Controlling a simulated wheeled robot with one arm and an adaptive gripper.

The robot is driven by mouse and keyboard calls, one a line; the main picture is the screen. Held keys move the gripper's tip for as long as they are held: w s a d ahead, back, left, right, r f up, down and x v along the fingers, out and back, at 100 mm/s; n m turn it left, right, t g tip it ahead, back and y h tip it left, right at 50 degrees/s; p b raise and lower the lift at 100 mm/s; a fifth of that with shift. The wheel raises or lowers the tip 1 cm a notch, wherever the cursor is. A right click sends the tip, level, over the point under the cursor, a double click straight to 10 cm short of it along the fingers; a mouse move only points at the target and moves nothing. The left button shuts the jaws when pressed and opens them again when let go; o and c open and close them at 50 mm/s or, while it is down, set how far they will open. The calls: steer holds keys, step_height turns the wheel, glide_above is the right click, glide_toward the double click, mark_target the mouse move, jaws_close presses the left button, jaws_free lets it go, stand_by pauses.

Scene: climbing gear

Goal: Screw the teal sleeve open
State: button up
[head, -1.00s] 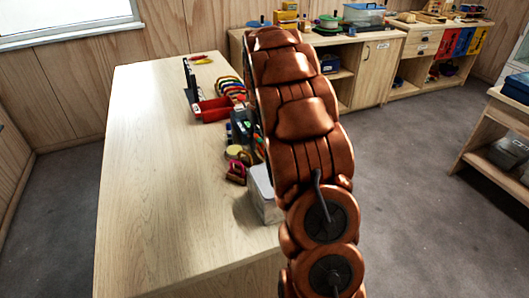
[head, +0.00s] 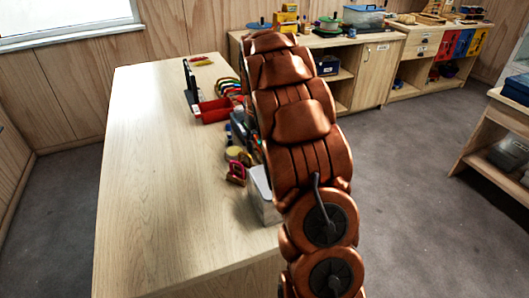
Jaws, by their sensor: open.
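I cannot make out the teal sleeve in the head view. My gripper is not in view either; my own copper-brown arm fills the middle of the picture and hides part of the table's right side. On the pale wooden table (head: 160,170) several small items stand in a row along the right edge, partly behind my arm. Among them are a red item (head: 214,110), a small dark red piece (head: 236,172), a yellowish round piece (head: 233,153) and a grey box (head: 262,190).
The left and middle of the table are bare. A low wooden cabinet (head: 370,72) with a blue bin (head: 363,16) and other gear stands along the back wall. A shelf unit (head: 490,140) is at the right. Grey floor (head: 410,170) lies open between them.

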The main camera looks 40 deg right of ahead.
steer(key=shift+w+a, duration=0.15)
steer(key=shift+a, duration=0.25)
steer(key=shift+r, duration=0.35)
steer(key=shift+r+p, duration=0.4)
steer(key=shift+r, duration=0.65)
steer(key=shift+d, duration=0.1)
steer(key=shift+s+d, duration=0.2)
steer(key=shift+d, duration=0.4)
